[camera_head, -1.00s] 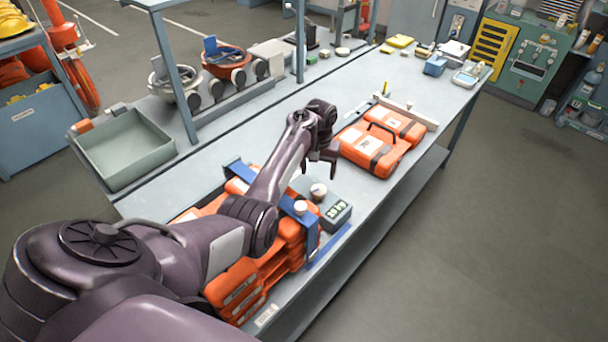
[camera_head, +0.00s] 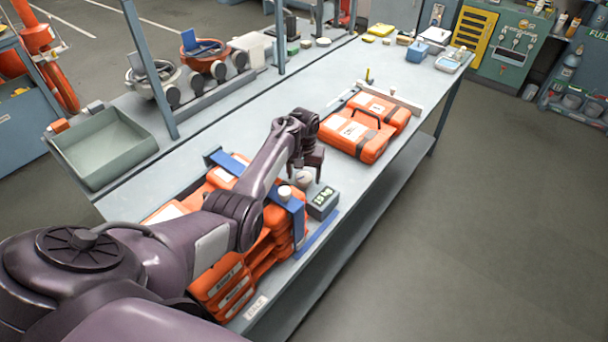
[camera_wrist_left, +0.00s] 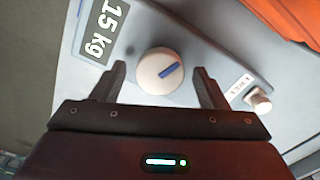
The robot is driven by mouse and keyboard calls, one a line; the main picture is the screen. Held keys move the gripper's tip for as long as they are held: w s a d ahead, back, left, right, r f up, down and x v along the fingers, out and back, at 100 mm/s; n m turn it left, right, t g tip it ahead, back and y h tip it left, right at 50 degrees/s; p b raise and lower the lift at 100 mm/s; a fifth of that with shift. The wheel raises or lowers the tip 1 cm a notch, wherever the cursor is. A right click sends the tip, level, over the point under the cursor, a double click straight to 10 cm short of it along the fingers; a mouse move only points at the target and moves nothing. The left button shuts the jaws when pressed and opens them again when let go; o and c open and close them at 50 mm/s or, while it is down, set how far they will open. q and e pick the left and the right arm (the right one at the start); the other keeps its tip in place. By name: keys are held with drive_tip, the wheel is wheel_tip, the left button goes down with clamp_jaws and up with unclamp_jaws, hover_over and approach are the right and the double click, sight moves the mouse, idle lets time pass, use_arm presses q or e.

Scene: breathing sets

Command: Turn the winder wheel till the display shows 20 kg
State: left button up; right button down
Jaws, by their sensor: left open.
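The winder wheel (camera_wrist_left: 158,73) is a round cream knob with a blue mark, on a grey box. In the left wrist view the display (camera_wrist_left: 101,30) on that box reads 15 kg. The box with its display also shows in the head view (camera_head: 323,201), at the right end of the stack of orange cases (camera_head: 228,283). My left gripper (camera_wrist_left: 160,85) is open, with one finger on each side of the wheel; whether they touch it I cannot tell. In the head view my left gripper (camera_head: 306,178) is over the box and partly hides the wheel. My right gripper is not in view.
A blue strap frame (camera_head: 291,203) holds the stack, with a small cream knob (camera_head: 284,192) on top. Two orange cases (camera_head: 360,132) lie farther along the bench. A green-grey tray (camera_head: 103,148) stands at left.

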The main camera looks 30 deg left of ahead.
use_arm(q)
drive_tip(key=c, duration=1)
drive_tip(key=shift+r+m+p, duration=0.1)
drive_tip(key=shift+m+p, duration=0.3)
drive_tip(key=shift+m, duration=0.2)
drive_tip(key=m, duration=0.2)
drive_tip(key=shift+m, duration=0.4)
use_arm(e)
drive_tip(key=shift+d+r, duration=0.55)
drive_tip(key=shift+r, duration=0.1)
use_arm(q)
drive_tip(key=o, duration=1)
